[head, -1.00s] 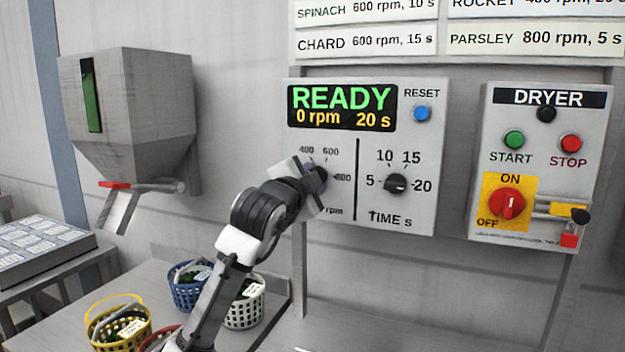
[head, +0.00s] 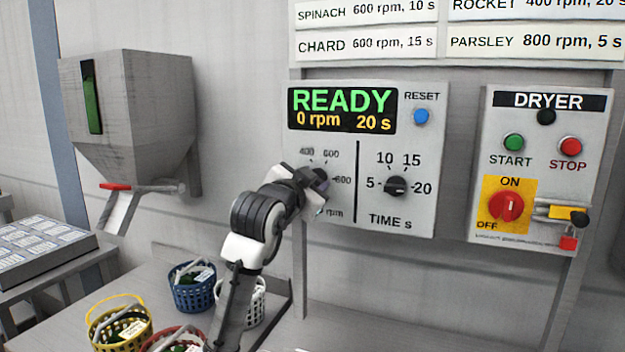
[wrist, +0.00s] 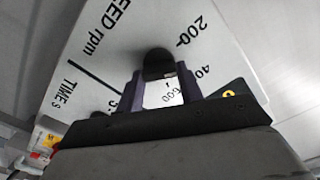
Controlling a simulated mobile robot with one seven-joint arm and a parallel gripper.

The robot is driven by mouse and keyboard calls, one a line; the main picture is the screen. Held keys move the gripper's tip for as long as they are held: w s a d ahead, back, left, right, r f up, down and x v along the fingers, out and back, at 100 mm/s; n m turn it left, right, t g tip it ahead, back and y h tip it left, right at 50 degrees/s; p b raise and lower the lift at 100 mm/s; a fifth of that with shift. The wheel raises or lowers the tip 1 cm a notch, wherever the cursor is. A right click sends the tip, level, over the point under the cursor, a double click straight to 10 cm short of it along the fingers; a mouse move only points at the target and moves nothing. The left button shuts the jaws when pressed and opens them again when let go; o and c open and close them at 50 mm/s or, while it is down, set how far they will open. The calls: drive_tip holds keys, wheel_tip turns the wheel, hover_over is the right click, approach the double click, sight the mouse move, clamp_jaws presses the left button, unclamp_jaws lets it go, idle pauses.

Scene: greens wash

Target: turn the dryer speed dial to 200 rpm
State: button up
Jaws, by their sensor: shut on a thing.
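The dark speed dial (wrist: 157,62) sits on the grey control panel (head: 270,215), mostly hidden behind my gripper in the head view. My gripper (head: 318,181) is at the dial; in the wrist view its two fingers (wrist: 158,88) are closed on the dial from either side. The wrist view shows the "200" mark and part of the "SPEED rpm" label, turned on its side. I cannot see which mark the dial points to. The display (head: 342,109) reads READY, 0 rpm, 20 s.
The time dial (head: 396,187) is just right of the speed dial, with the blue reset button (head: 421,116) above it. The dryer box (head: 480,150) with buttons and a red switch (head: 507,206) is further right. Baskets stand below my arm, including a yellow one (head: 121,324).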

drive_tip(key=n+p, duration=0.1)
drive_tip(key=n, duration=0.5)
drive_tip(key=shift+p, duration=0.35)
drive_tip(key=shift+a+n, duration=0.1)
drive_tip(key=shift+n, duration=0.2)
drive_tip(key=o, duration=1)
drive_tip(key=b+v, duration=0.4)
drive_tip(key=v, duration=1)
drive_tip(key=shift+w, duration=0.1)
drive_tip(key=shift+f, duration=0.1)
